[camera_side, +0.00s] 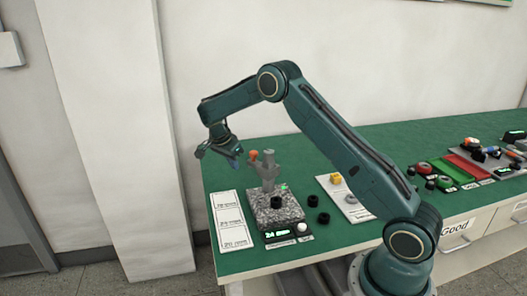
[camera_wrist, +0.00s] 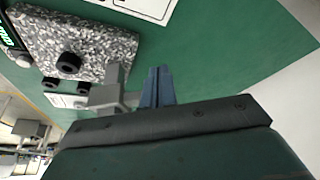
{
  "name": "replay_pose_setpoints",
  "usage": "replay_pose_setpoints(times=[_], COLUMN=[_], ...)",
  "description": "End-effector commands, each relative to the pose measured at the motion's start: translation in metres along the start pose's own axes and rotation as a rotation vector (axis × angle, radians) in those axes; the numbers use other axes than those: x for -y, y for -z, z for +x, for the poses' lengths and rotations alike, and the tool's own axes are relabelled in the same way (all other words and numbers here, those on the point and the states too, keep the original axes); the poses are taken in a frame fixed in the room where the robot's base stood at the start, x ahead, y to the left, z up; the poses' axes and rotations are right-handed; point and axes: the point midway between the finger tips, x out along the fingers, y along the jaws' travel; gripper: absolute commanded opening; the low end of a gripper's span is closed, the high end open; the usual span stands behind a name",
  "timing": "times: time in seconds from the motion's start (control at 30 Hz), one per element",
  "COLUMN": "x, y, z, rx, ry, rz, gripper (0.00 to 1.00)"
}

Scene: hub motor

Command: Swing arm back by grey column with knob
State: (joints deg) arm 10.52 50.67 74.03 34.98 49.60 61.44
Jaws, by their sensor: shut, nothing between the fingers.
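The grey column (camera_side: 268,172) stands upright on a speckled stone base, with an orange knob (camera_side: 253,155) at its upper left. In the wrist view the grey column (camera_wrist: 108,95) shows just left of my fingers; I cannot make out the knob there. My gripper (camera_side: 236,160) is shut and empty, left of the column's top in the side view, with a small gap. In the wrist view my gripper's blue fingers (camera_wrist: 159,72) lie together over green table. A black ring-shaped part (camera_side: 277,203) sits on the stone base (camera_side: 290,214); it also shows in the wrist view (camera_wrist: 68,63).
A lit digital display (camera_side: 277,236) and a white knob (camera_side: 302,228) sit before the base. White size cards (camera_side: 232,220) lie left. Two loose black parts (camera_side: 318,210) and a white card with yellow and grey pieces (camera_side: 345,200) lie right. Red and green trays (camera_side: 468,168) are farther right.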

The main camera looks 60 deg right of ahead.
Motion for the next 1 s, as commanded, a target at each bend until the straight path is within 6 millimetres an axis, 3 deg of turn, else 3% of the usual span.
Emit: replay_pose_setpoints(times=[0.3, 0.5, 0.7, 1.0], x=[0.003, 0.004, 0.004, 0.003], y=[-0.001, -0.001, -0.001, -0.001], z=[-0.056, -0.084, -0.097, -0.102], rx=[0.0, -0.001, -0.001, 0.001], ry=[0.005, 0.003, 0.002, 0.002], rz=[0.0, 0.0, 0.001, -0.004], gripper=[0.0, 0.0, 0.0, 0.0])
